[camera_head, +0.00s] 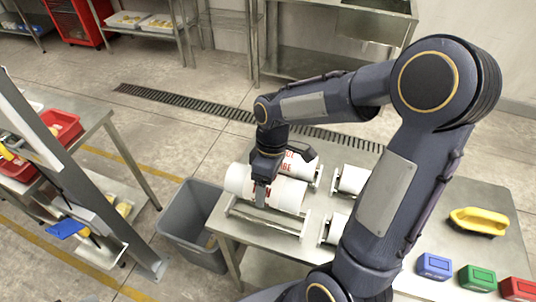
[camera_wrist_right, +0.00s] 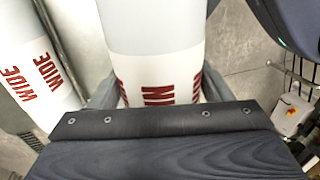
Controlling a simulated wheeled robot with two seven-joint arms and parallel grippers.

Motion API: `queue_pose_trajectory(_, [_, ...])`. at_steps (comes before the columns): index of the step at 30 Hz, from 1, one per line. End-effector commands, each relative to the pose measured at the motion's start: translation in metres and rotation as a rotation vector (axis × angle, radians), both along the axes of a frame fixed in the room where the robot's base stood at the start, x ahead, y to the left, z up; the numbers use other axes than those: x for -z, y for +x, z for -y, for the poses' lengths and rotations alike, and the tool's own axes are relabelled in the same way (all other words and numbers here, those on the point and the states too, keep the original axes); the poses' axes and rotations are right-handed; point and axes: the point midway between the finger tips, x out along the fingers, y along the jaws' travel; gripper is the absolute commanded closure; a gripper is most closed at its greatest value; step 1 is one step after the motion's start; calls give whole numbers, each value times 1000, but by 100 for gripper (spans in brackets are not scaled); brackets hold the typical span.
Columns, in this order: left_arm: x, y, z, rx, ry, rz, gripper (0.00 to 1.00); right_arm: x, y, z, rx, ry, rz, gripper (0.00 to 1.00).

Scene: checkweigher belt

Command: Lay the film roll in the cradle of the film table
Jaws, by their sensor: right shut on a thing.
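A white film roll (camera_head: 238,181) with red lettering is in my right gripper (camera_head: 261,193), over the left front of the steel film table (camera_head: 458,196). In the right wrist view the roll (camera_wrist_right: 152,65) lies between the two fingers (camera_wrist_right: 158,95), its red print facing the camera. A cradle (camera_head: 265,221) with metal rails is just below and in front of the roll. Whether the roll touches it I cannot tell. A second white roll (camera_head: 302,166) with red print lies behind; a roll marked WIDE (camera_wrist_right: 33,70) shows at left in the wrist view. My left gripper is out of view.
Smaller holders with white rolls (camera_head: 350,180) stand right of the cradle, partly behind my arm. A grey bin (camera_head: 190,225) stands left of the table.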

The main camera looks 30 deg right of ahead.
Motion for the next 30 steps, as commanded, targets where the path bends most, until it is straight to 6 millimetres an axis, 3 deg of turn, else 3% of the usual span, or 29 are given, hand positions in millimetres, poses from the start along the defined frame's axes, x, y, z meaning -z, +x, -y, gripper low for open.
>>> queue_pose_trajectory(11, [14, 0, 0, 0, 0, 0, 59, 15, -1, 0, -10, 3, -2, 69])
queue_pose_trajectory(30, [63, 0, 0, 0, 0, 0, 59, 75, -1, 0, -9, 2, -2, 69])
